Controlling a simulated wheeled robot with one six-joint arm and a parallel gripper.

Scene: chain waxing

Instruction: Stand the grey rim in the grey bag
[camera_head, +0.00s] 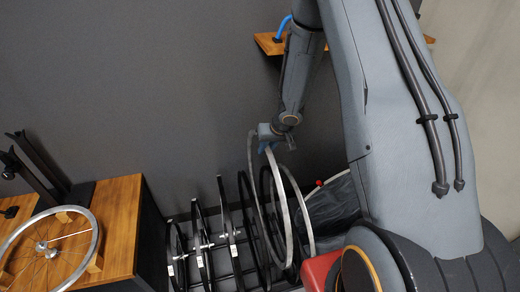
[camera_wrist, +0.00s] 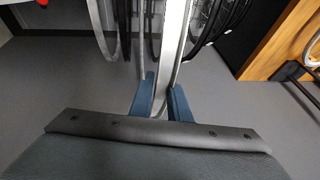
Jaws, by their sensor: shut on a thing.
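My gripper (camera_head: 268,140) is shut on the top of a light grey rim (camera_head: 253,180), which hangs upright below it. In the wrist view the blue fingers (camera_wrist: 163,84) pinch the silver band of the rim (camera_wrist: 172,48) from both sides. The dark grey bag (camera_head: 333,203) is to the right of the held rim in the head view, partly hidden behind my arm. I cannot tell whether the rim touches the things behind it.
Several upright wheels and rims (camera_head: 199,245) stand in a row left of the held rim. A wooden bench (camera_head: 124,215) with a spoked wheel (camera_head: 93,250) lying on it is at the left. A small red thing (camera_head: 319,183) is by the bag. A wooden shelf (camera_head: 268,43) is on the wall.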

